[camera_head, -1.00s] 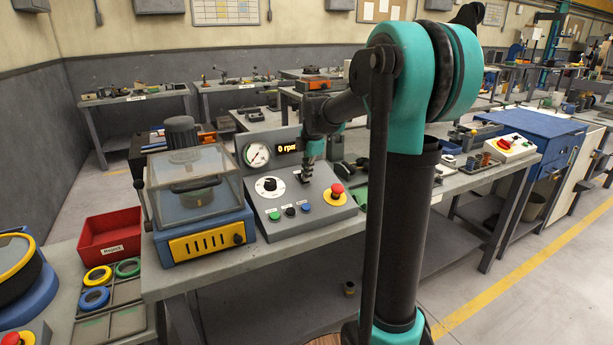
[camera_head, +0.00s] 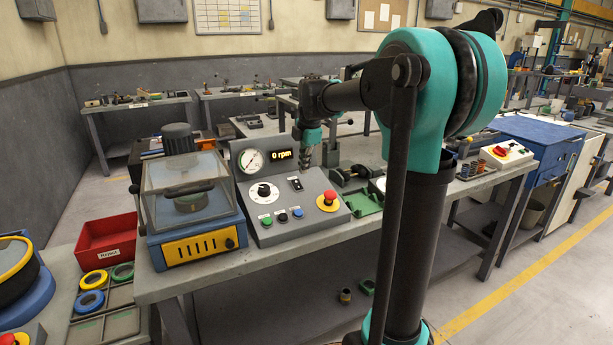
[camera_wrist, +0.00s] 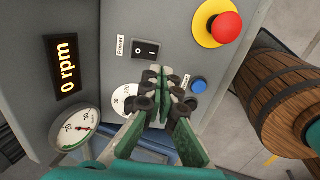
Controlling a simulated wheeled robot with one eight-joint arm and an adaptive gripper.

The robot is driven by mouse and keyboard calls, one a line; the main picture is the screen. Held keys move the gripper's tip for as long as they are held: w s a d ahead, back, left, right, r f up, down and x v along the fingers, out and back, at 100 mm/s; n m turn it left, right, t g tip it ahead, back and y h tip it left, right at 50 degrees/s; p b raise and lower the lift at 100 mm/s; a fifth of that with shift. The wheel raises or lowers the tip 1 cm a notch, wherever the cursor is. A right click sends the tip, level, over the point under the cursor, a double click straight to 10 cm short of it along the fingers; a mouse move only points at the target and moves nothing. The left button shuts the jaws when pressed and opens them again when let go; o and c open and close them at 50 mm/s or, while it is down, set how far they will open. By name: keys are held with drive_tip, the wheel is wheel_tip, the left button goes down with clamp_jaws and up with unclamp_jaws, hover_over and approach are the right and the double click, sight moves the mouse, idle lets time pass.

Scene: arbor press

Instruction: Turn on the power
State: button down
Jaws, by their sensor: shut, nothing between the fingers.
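The control panel (camera_head: 310,222) stands on the bench beside the clear-lidded machine (camera_head: 190,195). Its black power rocker switch (camera_head: 296,184) also shows in the wrist view (camera_wrist: 146,48), beside a "Power" label (camera_wrist: 121,47). Which way the rocker is tipped I cannot tell. The display (camera_head: 281,155) is lit and reads "0 rpm". My gripper (camera_head: 304,167) is shut and empty, fingers pointing down over the panel. In the wrist view its fingertips (camera_wrist: 158,72) appear just below the switch, seemingly apart from it. The fingers partly hide the dial (camera_wrist: 125,98).
A red emergency stop (camera_head: 327,199) on a yellow base stands right of the switch. A green fixture (camera_head: 365,203) lies on the bench to the right.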

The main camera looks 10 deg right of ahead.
drive_tip(key=s+v, duration=0.1)
drive_tip(key=v, duration=0.6)
drive_tip(key=shift+s+d+r, duration=0.2)
drive_tip(key=shift+s+r, duration=0.05)
drive_tip(key=shift+s, duration=0.05)
drive_tip(key=s+d+f+m, duration=0.2)
drive_tip(key=s+f+m, duration=0.8)
drive_tip(key=s+f, duration=0.3)
drive_tip(key=s+d+f+m+t, duration=0.1)
drive_tip(key=s+d+f+m, duration=0.2)
drive_tip(key=s+f+m, duration=0.8)
wheel_tip(320, 180, down, 6)
drive_tip(key=shift+s+f+m+t+h, duration=0.1)
drive_tip(key=shift+s+m+t+h, duration=0.25)
drive_tip(key=shift+s, duration=0.7)
